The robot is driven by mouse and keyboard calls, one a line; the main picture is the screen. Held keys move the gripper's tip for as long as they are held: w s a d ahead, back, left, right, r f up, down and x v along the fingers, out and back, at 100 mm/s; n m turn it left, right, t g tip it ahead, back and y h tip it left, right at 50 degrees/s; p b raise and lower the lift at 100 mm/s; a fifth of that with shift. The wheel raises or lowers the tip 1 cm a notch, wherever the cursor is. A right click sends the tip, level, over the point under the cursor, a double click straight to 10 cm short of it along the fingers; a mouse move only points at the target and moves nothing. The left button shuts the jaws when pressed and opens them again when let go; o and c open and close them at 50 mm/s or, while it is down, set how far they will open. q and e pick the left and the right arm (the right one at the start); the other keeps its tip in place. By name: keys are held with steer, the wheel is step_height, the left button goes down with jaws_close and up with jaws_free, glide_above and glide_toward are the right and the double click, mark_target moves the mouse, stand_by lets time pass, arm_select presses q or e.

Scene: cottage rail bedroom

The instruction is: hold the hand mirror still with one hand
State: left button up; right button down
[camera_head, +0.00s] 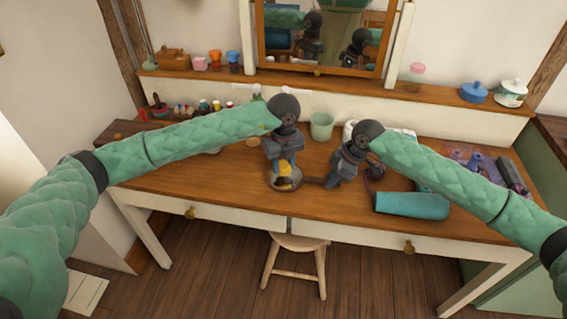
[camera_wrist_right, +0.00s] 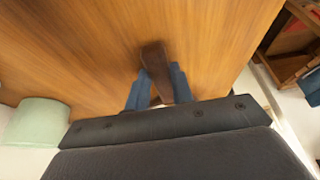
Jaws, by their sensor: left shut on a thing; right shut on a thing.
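The hand mirror (camera_head: 271,184) is round with a brown handle and lies at the front middle of the wooden table. My right gripper (camera_head: 333,182) is shut on the handle, to the right of the mirror's round head. In the right wrist view the dark brown handle (camera_wrist_right: 153,58) sits between the two blue-grey fingers (camera_wrist_right: 155,92). My left gripper (camera_head: 285,166) is shut on a yellow thing (camera_head: 285,170) right over the round head. The yellow thing and the gripper hide much of the head. I cannot tell whether the yellow thing touches the glass.
A pale green cup (camera_head: 321,126) stands behind the grippers; it also shows in the right wrist view (camera_wrist_right: 37,122). A teal rounded object (camera_head: 412,206) lies right of my right gripper. Small bottles (camera_head: 203,105) stand at the back left. A stool (camera_head: 298,244) stands under the table.

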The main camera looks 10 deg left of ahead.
mark_target(296, 177)
arm_select(q)
steer(key=shift+f, duration=1)
stand_by(0.4)
steer(key=shift+d, duration=0.1)
steer(key=shift+d, duration=1.95)
arm_select(e)
steer(key=shift+a, duration=0.1)
arm_select(q)
steer(key=shift+r, duration=0.1)
